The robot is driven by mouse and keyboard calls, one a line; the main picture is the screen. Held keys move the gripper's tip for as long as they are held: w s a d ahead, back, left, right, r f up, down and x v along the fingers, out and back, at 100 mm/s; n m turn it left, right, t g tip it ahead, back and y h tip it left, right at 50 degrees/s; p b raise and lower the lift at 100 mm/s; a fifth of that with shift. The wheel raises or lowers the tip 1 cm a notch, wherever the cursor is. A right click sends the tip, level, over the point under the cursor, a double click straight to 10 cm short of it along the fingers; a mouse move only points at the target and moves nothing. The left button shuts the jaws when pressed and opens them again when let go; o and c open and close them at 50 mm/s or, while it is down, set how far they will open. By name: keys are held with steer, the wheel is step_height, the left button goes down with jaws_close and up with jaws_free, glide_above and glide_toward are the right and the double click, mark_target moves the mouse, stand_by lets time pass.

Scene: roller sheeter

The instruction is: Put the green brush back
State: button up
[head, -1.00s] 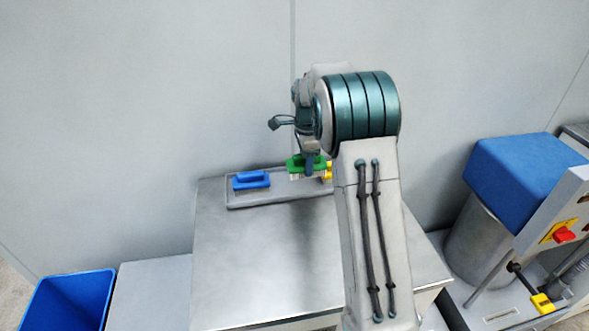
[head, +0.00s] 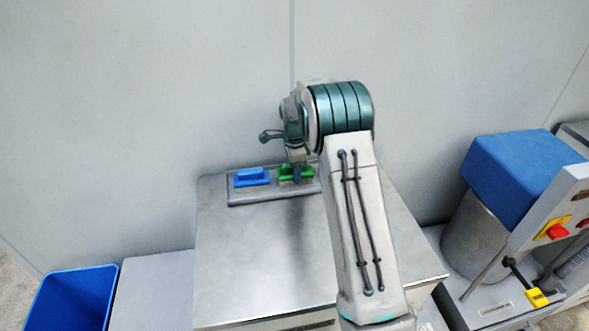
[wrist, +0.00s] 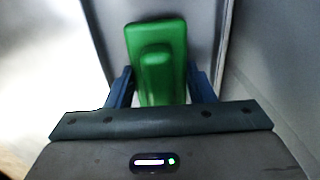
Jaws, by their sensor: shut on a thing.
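The green brush (head: 290,174) is in my gripper (head: 297,172), over the grey tray (head: 240,201) at the back of the steel table. In the wrist view the green brush (wrist: 157,58) sits between the two blue fingers of my gripper (wrist: 160,88), which are shut on its handle. In the head view the brush's bristles point down, at or just above the tray; I cannot tell whether they touch it. The blue brush (head: 252,177) lies in the tray to the left of the green one. My arm hides the tray's right end.
The steel table top (head: 250,260) in front of the tray is clear. A blue bin (head: 70,299) stands at the lower left. A machine with a blue cover (head: 515,175) and a red knob stands at the right. The wall is close behind the tray.

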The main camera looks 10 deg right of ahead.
steer(key=o, duration=1)
steer(key=shift+f, duration=0.1)
step_height(320, 180, up, 11)
steer(key=shift+b, duration=0.65)
steer(key=s+r+n+t, duration=0.1)
steer(key=s+r+n, duration=0.35)
steer(key=s, duration=0.45)
steer(key=s+r+n+t, duration=0.1)
steer(key=s+r+n, duration=0.35)
steer(key=s, duration=0.35)
steer(key=s+f+n, duration=0.1)
steer(key=s+n, duration=0.2)
steer(key=s, duration=0.3)
steer(key=s+f+n+t, duration=0.1)
steer(key=s+n, duration=0.2)
steer(key=s, duration=0.4)
steer(key=s+f+n, duration=0.1)
steer(key=s+n, duration=0.2)
steer(key=s, duration=0.4)
steer(key=shift+s+f, duration=0.15)
steer(key=shift+f, duration=0.2)
